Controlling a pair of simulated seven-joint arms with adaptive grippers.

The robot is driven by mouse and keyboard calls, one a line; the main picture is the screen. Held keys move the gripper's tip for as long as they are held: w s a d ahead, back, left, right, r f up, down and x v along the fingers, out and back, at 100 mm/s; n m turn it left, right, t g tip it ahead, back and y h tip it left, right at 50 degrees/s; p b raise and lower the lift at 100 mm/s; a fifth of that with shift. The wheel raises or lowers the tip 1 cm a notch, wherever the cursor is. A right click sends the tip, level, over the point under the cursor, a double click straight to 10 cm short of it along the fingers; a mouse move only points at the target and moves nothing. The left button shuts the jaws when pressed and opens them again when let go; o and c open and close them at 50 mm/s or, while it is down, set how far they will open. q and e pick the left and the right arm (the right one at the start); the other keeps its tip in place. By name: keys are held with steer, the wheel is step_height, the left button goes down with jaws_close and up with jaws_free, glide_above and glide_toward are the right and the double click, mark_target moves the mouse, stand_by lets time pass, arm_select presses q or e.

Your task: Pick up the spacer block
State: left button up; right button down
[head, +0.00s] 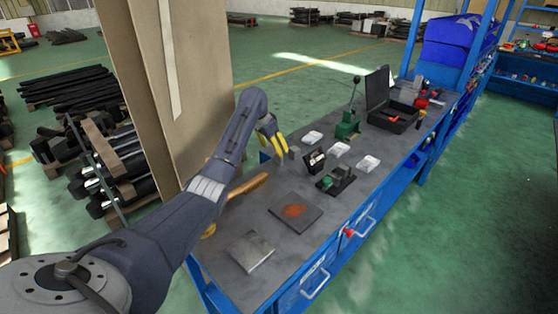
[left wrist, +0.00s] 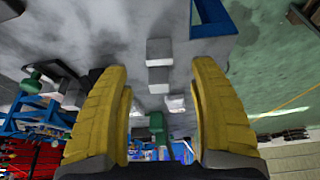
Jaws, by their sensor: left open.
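My left gripper (head: 271,142) is open, its yellow fingers pointing down over the far left part of the workbench (head: 225,226). A small grey block (head: 293,152), which looks like the spacer block, stands on the bench just right of and below the fingers. In the left wrist view a grey block (left wrist: 159,50) shows in the gap between the open fingers (left wrist: 160,72), with neither finger touching it. My right gripper is not in view.
Close by on the bench are a dark box-shaped stand (head: 314,162), white blocks (head: 312,138), a green lever device (head: 348,127) and a wooden-handled tool (head: 248,186). A flat plate (head: 295,211) and a metal plate (head: 250,251) lie nearer. An open black case (head: 392,115) is farther back.

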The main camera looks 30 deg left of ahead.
mark_target(279, 164)
arm_select(q)
steer(key=shift+x, duration=3.3)
steer(key=shift+s, duration=0.1)
jaws_close()
